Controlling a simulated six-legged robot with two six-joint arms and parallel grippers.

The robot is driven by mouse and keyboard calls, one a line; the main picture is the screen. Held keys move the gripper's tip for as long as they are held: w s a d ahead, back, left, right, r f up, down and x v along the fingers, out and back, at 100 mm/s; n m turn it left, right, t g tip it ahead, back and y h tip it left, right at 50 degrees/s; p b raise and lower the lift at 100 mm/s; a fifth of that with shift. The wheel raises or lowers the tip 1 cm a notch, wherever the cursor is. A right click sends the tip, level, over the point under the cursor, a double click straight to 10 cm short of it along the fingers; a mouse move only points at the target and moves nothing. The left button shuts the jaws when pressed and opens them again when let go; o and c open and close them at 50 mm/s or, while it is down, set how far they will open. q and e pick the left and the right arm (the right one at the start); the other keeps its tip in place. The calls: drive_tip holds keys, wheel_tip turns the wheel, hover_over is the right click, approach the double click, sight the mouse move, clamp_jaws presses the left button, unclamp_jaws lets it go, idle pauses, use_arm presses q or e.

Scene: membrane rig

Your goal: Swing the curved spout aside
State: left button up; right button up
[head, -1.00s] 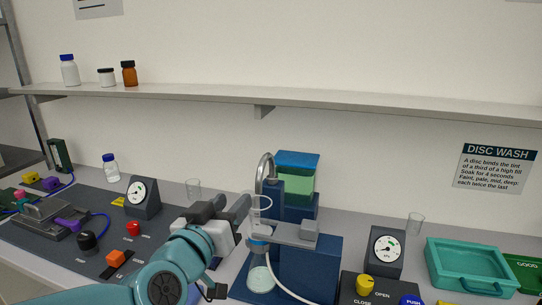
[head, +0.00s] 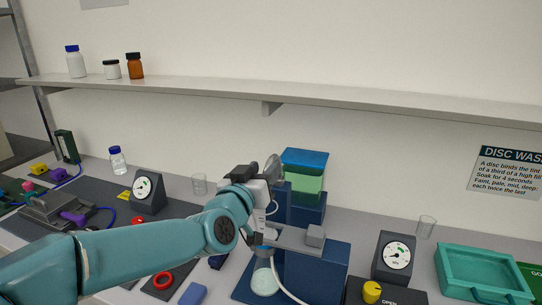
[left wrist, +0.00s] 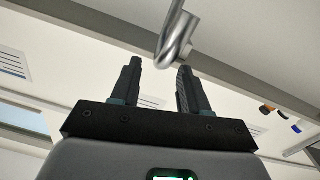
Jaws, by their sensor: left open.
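The curved metal spout (head: 274,168) rises beside the dark blue housing with the green-and-blue tank (head: 303,178). In the head view my left gripper (head: 266,180) is up against it in the picture and hides part of it. In the left wrist view the spout (left wrist: 176,38) comes down from the top, and its hooked end appears between the fingertips of my open left gripper (left wrist: 160,68). I cannot tell whether the fingers touch it or how deep it sits between them. My right gripper is not in view.
Below the gripper stand a grey clamp plate (head: 290,238) and a glass flask (head: 264,281) with a white tube. A gauge (head: 395,256), a yellow knob (head: 372,291) and a teal tray (head: 485,273) are at right. A long shelf (head: 350,108) runs above.

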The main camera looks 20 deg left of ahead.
sight(266, 165)
use_arm(q)
drive_tip(key=w, duration=0.2)
drive_tip(key=w+p, duration=0.1)
drive_tip(key=w, duration=0.2)
drive_tip(key=shift+d+f, duration=0.1)
drive_tip(key=shift+d, duration=0.1)
drive_tip(key=shift+s+a, duration=0.15)
clamp_jaws()
